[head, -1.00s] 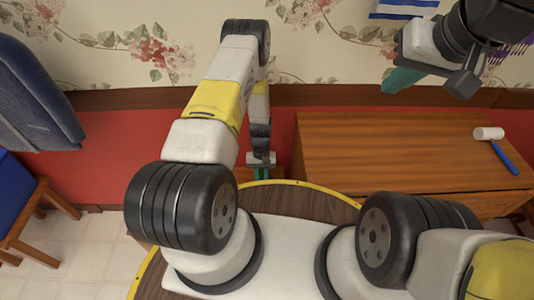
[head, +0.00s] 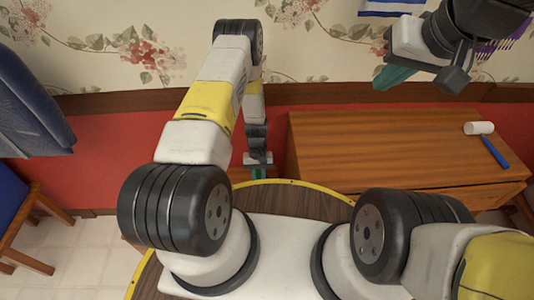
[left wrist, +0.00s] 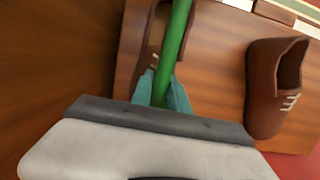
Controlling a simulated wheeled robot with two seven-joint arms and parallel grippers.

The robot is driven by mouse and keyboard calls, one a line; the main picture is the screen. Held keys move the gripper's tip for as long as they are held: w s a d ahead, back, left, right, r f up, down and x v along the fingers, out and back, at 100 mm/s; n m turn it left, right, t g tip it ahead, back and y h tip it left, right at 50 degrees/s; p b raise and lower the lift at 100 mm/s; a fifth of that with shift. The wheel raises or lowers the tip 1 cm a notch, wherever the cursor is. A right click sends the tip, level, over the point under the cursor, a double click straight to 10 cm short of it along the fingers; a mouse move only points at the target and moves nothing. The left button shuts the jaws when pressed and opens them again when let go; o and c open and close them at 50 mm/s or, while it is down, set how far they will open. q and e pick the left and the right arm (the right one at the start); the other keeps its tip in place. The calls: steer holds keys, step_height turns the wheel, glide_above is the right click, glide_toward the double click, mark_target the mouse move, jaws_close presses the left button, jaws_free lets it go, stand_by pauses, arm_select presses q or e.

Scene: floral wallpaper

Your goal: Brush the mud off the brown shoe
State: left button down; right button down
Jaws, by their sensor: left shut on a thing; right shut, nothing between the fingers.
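My left gripper (left wrist: 165,88) is shut on a green stick-like handle (left wrist: 176,40), which runs out of the top of the left wrist view. Its far end is hidden. A brown shoe (left wrist: 262,95) with pale laces lies at the right of that view, apart from the gripper. A second brown shoe (left wrist: 137,40) is partly hidden behind the green handle. No mud can be made out on either. In the head view the left gripper (head: 260,173) is low beside the cabinet, and the shoes are not visible. My right gripper (head: 393,76) is shut and empty, raised at upper right.
A wooden cabinet (head: 380,150) stands right of my left arm. A mallet with white head and blue handle (head: 494,152) lies on its right end; the rest of the top is clear. A blue chair (head: 30,100) and wooden stool frame (head: 38,205) are at left.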

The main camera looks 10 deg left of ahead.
arm_select(q)
steer(key=shift+s+a, duration=0.1)
steer(key=shift+a, duration=0.8)
steer(key=shift+w+d+r, duration=0.1)
steer(key=shift+w+d, duration=0.15)
steer(key=shift+d, duration=0.75)
steer(key=shift+w+d+r, duration=0.1)
steer(key=shift+w+d, duration=0.1)
steer(key=shift+d, duration=0.75)
steer(key=v, duration=0.6)
steer(key=shift+d, duration=0.1)
steer(key=shift+v, duration=1.5)
